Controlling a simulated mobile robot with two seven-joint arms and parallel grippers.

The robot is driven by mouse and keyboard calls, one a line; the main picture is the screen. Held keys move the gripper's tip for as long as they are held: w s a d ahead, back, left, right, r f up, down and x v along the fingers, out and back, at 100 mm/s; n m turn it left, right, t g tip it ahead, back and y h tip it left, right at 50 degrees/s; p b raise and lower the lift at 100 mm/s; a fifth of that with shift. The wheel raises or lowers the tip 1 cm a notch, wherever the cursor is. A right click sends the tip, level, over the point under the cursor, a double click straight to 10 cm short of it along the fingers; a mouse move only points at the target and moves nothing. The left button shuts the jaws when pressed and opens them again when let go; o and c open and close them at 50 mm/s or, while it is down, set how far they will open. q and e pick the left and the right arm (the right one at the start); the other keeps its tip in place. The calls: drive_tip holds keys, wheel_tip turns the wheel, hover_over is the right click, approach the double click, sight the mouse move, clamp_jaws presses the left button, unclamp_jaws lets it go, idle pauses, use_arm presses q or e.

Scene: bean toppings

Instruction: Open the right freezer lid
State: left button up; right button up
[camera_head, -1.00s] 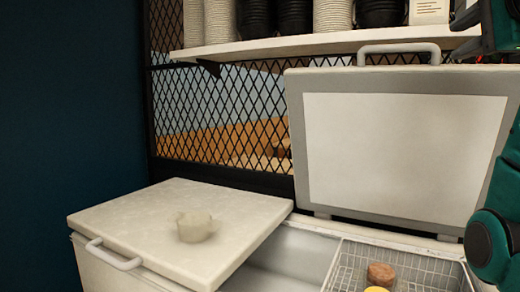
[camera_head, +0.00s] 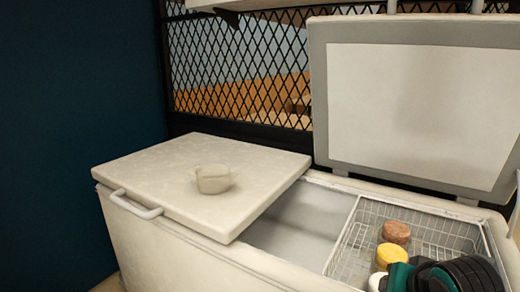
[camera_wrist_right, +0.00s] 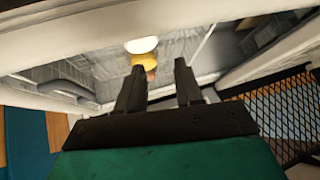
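The right freezer lid (camera_head: 412,105) stands upright, open, at the back of the white chest freezer (camera_head: 290,265). Part of my right arm shows at the bottom right, over the open compartment. In the right wrist view my right gripper (camera_wrist_right: 160,66) is open and empty, its fingers apart, with the freezer interior beyond. My left gripper is not in view.
A small cream cup (camera_head: 213,179) sits on the left lid. A wire basket (camera_head: 365,225) in the open compartment holds a brown tub (camera_head: 396,232), a yellow tub (camera_head: 391,257) and a white round item. Behind stands a black mesh (camera_head: 240,70). A shelf edge (camera_head: 240,4) shows above.

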drive_tip(key=s+a+f+n+g+y, duration=0.1)
drive_tip(key=s+a+f+n+g, duration=0.15)
drive_tip(key=s+f, duration=0.6)
drive_tip(key=s+a+f+n+g, duration=0.2)
drive_tip(key=s+f+n, duration=0.25)
drive_tip(key=s, duration=0.75)
use_arm(q)
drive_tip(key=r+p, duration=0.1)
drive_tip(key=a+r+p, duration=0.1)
drive_tip(key=p, duration=0.1)
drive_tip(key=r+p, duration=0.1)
drive_tip(key=p, duration=0.1)
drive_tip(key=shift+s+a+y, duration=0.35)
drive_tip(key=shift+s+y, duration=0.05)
use_arm(e)
drive_tip(key=w+a+f+t+y, duration=0.2)
drive_tip(key=w+f+t, duration=0.2)
drive_tip(key=w+t, duration=0.3)
drive_tip(key=shift+w+a, duration=0.25)
drive_tip(key=shift+a, duration=0.1)
drive_tip(key=shift+f, duration=0.1)
